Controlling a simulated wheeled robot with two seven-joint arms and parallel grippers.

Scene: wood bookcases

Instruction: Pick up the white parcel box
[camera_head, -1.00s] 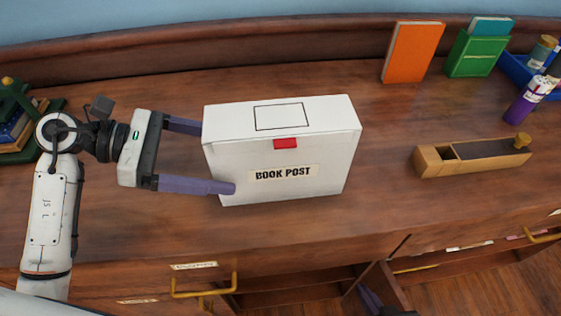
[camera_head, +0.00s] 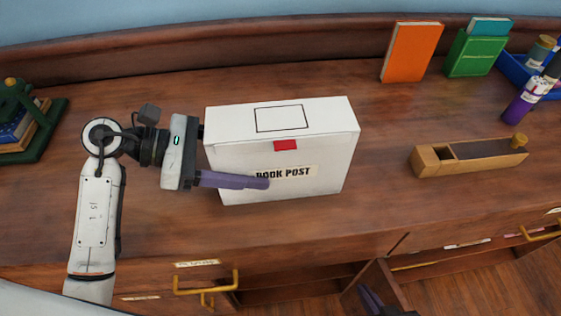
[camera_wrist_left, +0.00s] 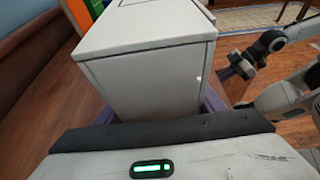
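The white parcel box (camera_head: 285,150) stands upright on the wooden counter, with a red tab and a "BOOK POST" label on its front. My left gripper (camera_head: 240,155) is at the box's left end, with its purple front finger along the front face, partly over the label. Its other finger is hidden behind the box. In the left wrist view the box (camera_wrist_left: 150,75) stands between the open fingers, close to the palm; I cannot see a firm squeeze. My right gripper (camera_head: 372,300) shows only partly at the bottom edge, below the counter front.
An orange book (camera_head: 411,52), a green box (camera_head: 478,53) and a blue tray (camera_head: 518,68) stand at the back right. A green book holder (camera_head: 40,145) is at the far left.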

